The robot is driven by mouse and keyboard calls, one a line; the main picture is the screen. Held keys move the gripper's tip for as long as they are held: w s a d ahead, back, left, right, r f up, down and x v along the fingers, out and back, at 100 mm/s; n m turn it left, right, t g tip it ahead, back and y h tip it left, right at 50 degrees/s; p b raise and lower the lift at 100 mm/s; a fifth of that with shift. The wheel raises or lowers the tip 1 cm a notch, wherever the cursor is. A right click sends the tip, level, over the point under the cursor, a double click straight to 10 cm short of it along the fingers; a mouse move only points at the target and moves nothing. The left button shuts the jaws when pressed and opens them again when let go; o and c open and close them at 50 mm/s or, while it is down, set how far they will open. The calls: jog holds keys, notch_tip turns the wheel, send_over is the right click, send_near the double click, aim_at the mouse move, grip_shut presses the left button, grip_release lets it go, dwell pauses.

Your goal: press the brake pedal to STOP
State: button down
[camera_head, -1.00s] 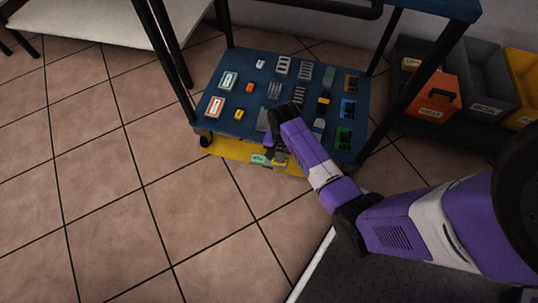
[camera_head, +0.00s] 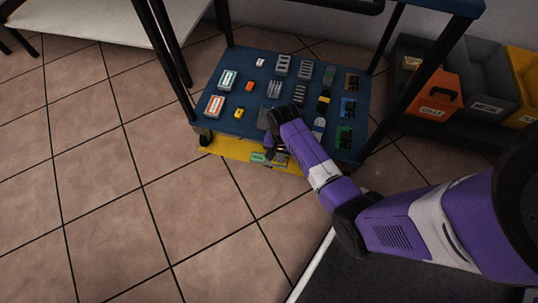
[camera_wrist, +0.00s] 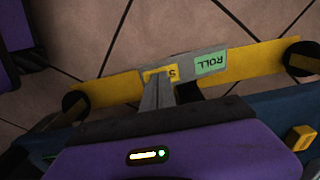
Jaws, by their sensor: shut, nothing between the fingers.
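The brake pedal (camera_wrist: 184,67) is a grey plate in the middle of the yellow bar (camera_wrist: 255,58) along the cart's lower edge. Its green end reads ROLL (camera_wrist: 209,62), upside down in the wrist view. Its yellow label (camera_wrist: 162,72) shows only part of its lettering, behind my fingers. My gripper (camera_wrist: 160,82) is shut and empty, with its fingertips over the yellow-label end. Contact cannot be told for sure. In the head view my gripper (camera_head: 276,154) is low at the cart's front edge; the green label (camera_head: 257,157) shows beside it.
The blue cart top (camera_head: 222,118) holds several small parts just above the bar. Dark posts rise at the cart's corners. An orange bin (camera_head: 432,96) and other bins stand at right. The tiled floor (camera_head: 130,185) at left is clear.

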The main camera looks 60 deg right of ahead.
jog(key=shift+f+b, duration=0.35)
jog(key=shift+f, duration=0.3)
jog(key=shift+r, duration=0.1)
notch_tip(320, 180, up, 7)
jog(key=p, duration=0.8)
dwell(0.5)
jog(key=shift+w, duration=0.1)
dwell(0.4)
